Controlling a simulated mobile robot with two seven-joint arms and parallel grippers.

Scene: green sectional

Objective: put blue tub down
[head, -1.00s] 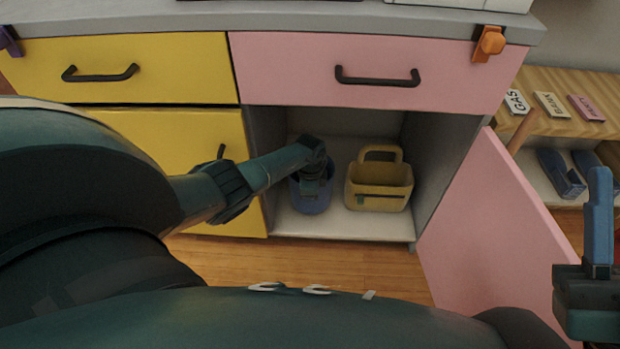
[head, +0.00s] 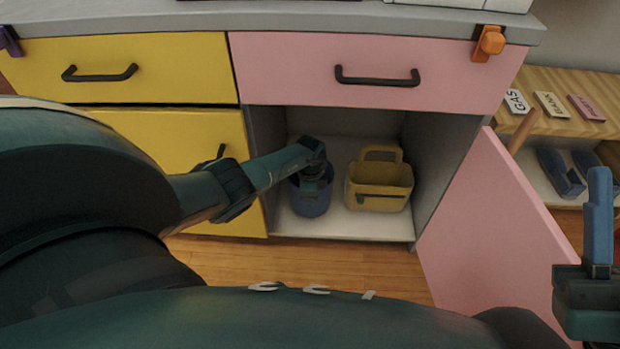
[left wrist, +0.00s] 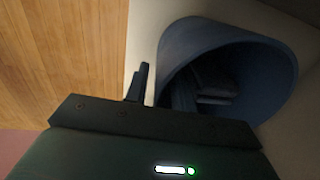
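The blue tub (head: 311,204) stands upright on the floor of the open lower cabinet (head: 370,228), at its left side. It fills the upper right of the left wrist view (left wrist: 270,75), where its round mouth shows. My left gripper (head: 314,180) reaches down at the tub from the left. In the left wrist view one finger is outside the tub wall with a narrow gap of pale floor beside it, and a dark shape, apparently the other finger, is inside. The gripper looks open around the wall. My right gripper (head: 598,225) is at the right edge; its opening is unclear.
A yellow caddy with a handle (head: 380,190) stands just right of the tub on the same cabinet floor. The pink cabinet door (head: 490,230) hangs open at the right. A pink drawer (head: 360,90) is shut above. Wooden floor (head: 300,262) lies in front.

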